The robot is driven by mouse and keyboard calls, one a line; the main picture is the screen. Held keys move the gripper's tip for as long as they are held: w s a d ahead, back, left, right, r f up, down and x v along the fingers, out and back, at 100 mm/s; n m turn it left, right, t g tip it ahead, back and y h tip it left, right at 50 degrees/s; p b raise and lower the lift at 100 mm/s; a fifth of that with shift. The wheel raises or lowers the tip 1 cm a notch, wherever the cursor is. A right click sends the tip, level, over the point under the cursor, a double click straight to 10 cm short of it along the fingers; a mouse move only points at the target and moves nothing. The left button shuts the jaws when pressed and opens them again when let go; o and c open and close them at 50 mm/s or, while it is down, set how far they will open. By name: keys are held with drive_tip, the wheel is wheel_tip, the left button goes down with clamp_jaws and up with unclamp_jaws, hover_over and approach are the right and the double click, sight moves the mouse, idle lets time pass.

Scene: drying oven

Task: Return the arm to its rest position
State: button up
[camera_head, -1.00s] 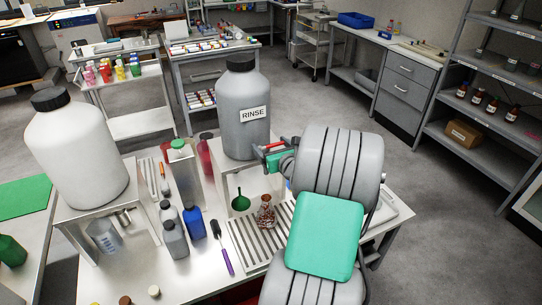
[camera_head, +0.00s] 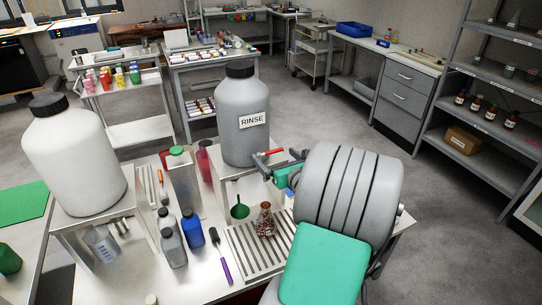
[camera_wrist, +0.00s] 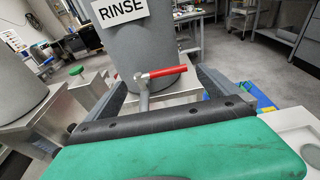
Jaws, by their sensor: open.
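My gripper (camera_head: 277,161) is open and empty in front of the grey RINSE container (camera_head: 243,122). In the wrist view its two fingers stand apart on either side of the container's tap with a red lever (camera_wrist: 162,72). The lever also shows in the head view (camera_head: 270,152). I cannot tell the exact gap between the fingers and the tap. My arm reaches in from the lower right, its grey and green links covering the right end of the bench. A flask with reddish-brown contents (camera_head: 265,221) stands on the slatted rack (camera_head: 243,249), below and apart from my gripper.
A large white container (camera_head: 72,165) stands on a metal stand at the left. Bottles, including a blue one (camera_head: 193,230), a purple-handled brush (camera_head: 220,258) and a green funnel (camera_head: 239,210) crowd the bench. Shelves (camera_head: 480,130) line the right. The floor (camera_head: 330,115) behind the bench is clear.

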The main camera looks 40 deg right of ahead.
drive_tip(key=a+f+n+g+y, duration=0.3)
drive_tip(key=a+n+g+y, duration=0.3)
drive_tip(key=a+n, duration=1.7)
drive_tip(key=s+a+r+n+g+h, duration=0.1)
drive_tip(key=s+a+n+g, duration=0.4)
drive_tip(key=s+a+n, duration=0.6)
drive_tip(key=s+n, duration=0.2)
drive_tip(key=n, duration=0.3)
drive_tip(key=shift+r+h, duration=0.3)
drive_tip(key=shift+r, duration=0.05)
